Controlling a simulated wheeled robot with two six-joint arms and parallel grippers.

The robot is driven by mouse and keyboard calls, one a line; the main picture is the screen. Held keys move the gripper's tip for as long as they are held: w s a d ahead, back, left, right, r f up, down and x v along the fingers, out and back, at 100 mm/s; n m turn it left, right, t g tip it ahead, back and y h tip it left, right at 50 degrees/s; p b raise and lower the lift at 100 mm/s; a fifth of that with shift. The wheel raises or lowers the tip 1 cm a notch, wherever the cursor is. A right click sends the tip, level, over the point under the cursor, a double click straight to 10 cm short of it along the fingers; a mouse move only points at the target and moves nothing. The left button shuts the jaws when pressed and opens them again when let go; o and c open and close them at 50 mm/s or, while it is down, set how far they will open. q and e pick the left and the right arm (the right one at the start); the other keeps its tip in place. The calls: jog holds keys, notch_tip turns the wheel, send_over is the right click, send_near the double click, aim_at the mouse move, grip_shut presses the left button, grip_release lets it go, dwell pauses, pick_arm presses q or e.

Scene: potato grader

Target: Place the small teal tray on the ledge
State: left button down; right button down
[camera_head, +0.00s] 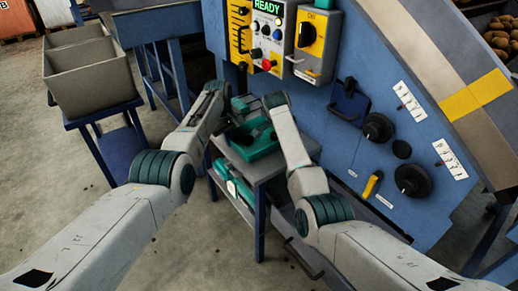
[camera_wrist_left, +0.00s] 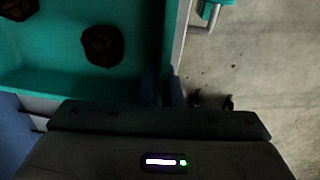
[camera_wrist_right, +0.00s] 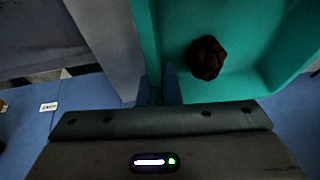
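The small teal tray (camera_head: 262,152) is at the grey-topped blue stand (camera_head: 272,172) in front of the grader. Dark lumps lie in it, seen in the left wrist view (camera_wrist_left: 103,45) and the right wrist view (camera_wrist_right: 206,58). My left gripper (camera_wrist_left: 164,90) is shut on one tray wall (camera_wrist_left: 176,35). My right gripper (camera_wrist_right: 158,88) is shut on another tray wall (camera_wrist_right: 147,40). In the head view my arms partly hide the tray. I cannot tell whether its underside touches the stand. No other surface is clearly identifiable as the ledge.
More teal containers (camera_head: 235,195) sit on the stand's lower shelf. The blue grader panel (camera_head: 345,150) with knobs rises close behind and right. Its control box (camera_head: 268,35) reads READY. Grey bins (camera_head: 90,85) stand on a blue frame at left. The floor between is clear.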

pick_arm(q)
jog(key=shift+a+f+b, duration=0.3)
jog(key=shift+f+b, duration=0.15)
jog(key=shift+f, duration=0.25)
pick_arm(e)
jog(key=shift+d+f, duration=0.3)
jog(key=shift+f, duration=0.25)
pick_arm(q)
jog(key=c, duration=1.8)
grip_release()
jog(key=shift+r, duration=0.15)
pick_arm(e)
jog(key=c, duration=1.8)
grip_release()
jog(key=shift+r, duration=0.15)
pick_arm(q)
jog(key=shift+o, duration=0.9)
jog(key=shift+d, duration=0.1)
pick_arm(e)
jog(key=shift+o, duration=0.9)
pick_arm(q)
jog(key=shift+r, duration=0.1)
pick_arm(e)
jog(key=shift+a, duration=0.2)
pick_arm(q)
jog(key=shift+d, duration=0.1)
